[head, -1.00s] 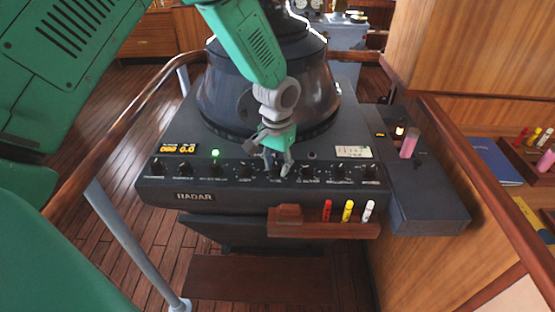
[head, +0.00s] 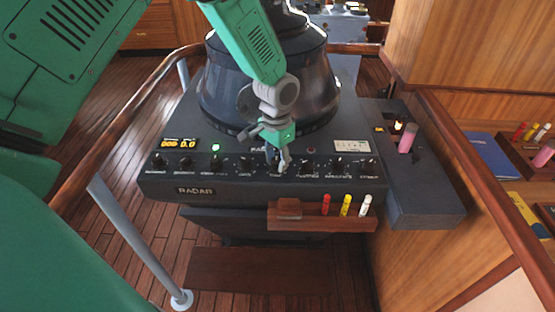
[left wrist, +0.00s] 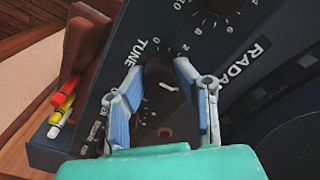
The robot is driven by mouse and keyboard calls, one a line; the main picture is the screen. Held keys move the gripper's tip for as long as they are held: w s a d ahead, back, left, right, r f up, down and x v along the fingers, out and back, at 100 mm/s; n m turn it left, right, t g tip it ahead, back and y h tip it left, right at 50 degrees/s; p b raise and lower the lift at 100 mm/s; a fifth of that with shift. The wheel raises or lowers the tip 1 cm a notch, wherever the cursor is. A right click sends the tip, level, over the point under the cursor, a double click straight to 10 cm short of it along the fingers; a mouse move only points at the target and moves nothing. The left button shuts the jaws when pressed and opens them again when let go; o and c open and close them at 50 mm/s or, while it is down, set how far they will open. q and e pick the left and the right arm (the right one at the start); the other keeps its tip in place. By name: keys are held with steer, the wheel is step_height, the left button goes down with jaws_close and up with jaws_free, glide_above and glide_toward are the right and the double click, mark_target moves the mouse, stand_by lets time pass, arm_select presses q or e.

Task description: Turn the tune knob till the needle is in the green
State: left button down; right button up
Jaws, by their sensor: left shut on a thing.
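A radar console (head: 160,190) stands in front of me with a row of black knobs along its front panel. My left gripper (head: 278,163) reaches down from above to a knob near the middle of the row. In the left wrist view the blue-padded fingers stand on both sides of the dark tune knob (left wrist: 158,72), which has a white pointer mark. The word TUNE and a number scale are printed beside it. The gripper is shut on this knob. My right gripper is not in view.
A green lamp (head: 215,148) and a yellow digital display (head: 180,143) light the console's left side. A wooden holder (head: 300,223) with red, yellow and white markers hangs at the front. A wooden rail (head: 95,163) runs at the left.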

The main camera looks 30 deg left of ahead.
mark_target(277, 159)
arm_select(q)
steer(key=c, duration=1.3)
jaws_free()
steer(key=shift+f, duration=0.1)
steer(key=shift+o, duration=0.2)
steer(key=shift+r, duration=0.3)
step_height(277, 159, up, 11)
steer(key=shift+r, duration=0.15)
steer(key=shift+w+a, duration=0.1)
